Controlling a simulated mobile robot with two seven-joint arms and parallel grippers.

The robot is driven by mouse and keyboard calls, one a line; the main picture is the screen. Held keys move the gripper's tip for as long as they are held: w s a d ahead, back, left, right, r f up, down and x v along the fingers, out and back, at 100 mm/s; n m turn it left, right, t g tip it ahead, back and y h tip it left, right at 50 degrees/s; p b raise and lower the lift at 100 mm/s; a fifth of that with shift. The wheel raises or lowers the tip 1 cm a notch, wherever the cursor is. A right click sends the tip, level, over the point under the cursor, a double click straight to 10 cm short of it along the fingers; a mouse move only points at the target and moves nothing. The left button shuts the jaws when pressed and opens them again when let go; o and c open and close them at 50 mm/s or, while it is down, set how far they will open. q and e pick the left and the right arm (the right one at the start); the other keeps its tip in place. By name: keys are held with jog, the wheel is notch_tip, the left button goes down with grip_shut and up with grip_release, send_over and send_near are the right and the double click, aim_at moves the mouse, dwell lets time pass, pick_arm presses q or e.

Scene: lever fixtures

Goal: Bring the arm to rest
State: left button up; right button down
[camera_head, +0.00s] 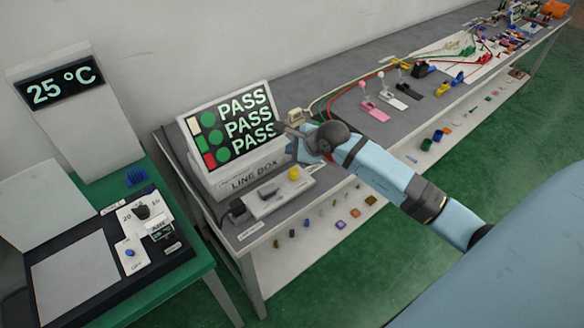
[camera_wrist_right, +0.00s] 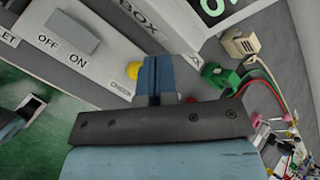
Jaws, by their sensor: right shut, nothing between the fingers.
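My right arm comes in from the lower right in the head view, pale blue with dark joints. Its gripper (camera_head: 292,146) is over the grey bench, in front of the line box's right edge. In the right wrist view the gripper (camera_wrist_right: 157,75) shows its two blue fingers shut together with nothing between them. The line box (camera_head: 243,175) carries a screen (camera_head: 230,122) with PASS written three times. A switch box (camera_head: 272,195) with a yellow button (camera_head: 293,173) lies below the gripper; the button also shows beside the fingers in the wrist view (camera_wrist_right: 133,70). My left gripper is not in view.
Lever fixtures, pink (camera_head: 376,112), white and dark, stand farther right on the bench (camera_head: 340,85). Red and green cables run near them. A green table (camera_head: 190,270) with a 25 °C display (camera_head: 60,88) is at the left. Green floor lies in front.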

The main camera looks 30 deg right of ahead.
jog(key=s+a+r+m+t+y+p, duration=0.2)
jog(key=s+a+m+y, duration=0.25)
jog(key=a+m, duration=0.3)
jog(key=s+a+r+m+t+y+p, duration=0.2)
jog(key=s+a+m+t+y, duration=0.15)
jog(key=s+a+m, duration=0.35)
jog(key=s+a+f+m+g+h+p, duration=0.1)
jog(key=s+f+m, duration=0.4)
jog(key=m, duration=1)
jog(key=s+a+f+m+g+h+p, duration=0.1)
jog(key=s+f+m+h, duration=0.4)
jog(key=s+m, duration=0.5)
jog(key=m+g+h+p, duration=0.1)
jog(key=m+p, duration=0.1)
jog(key=m, duration=0.3)
jog(key=shift+m+p, duration=0.3)
jog(key=shift+m, duration=0.05)
